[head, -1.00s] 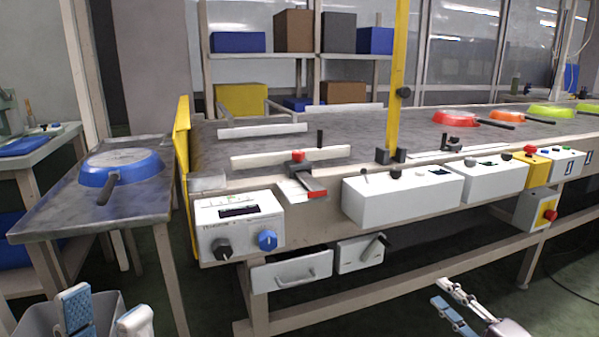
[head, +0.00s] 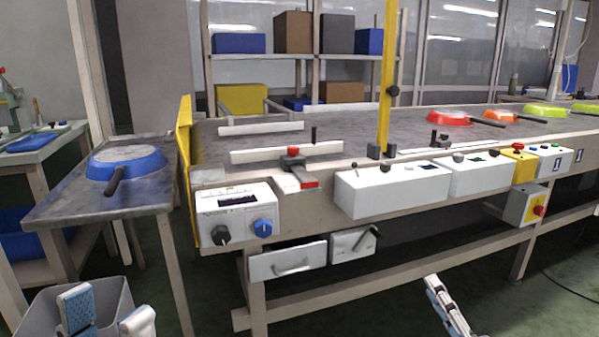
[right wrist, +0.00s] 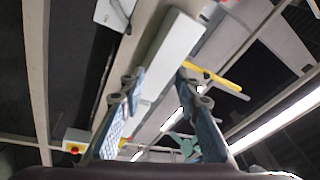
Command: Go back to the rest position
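My left gripper (head: 108,318) is at the bottom left of the head view, in front of a grey bin. Its two blue-padded fingers are apart with nothing between them. My right gripper (head: 450,308) is only partly in the head view, at the bottom, right of centre, in front of the conveyor frame. In the right wrist view its fingers (right wrist: 160,112) are spread wide and empty.
A blue pan (head: 150,160) rests upside down on a metal side table (head: 75,205). Red (head: 450,118), orange (head: 500,115) and green pans sit on the conveyor (head: 350,131). Control boxes line its front edge. A grey bin (head: 32,312) stands by my left gripper.

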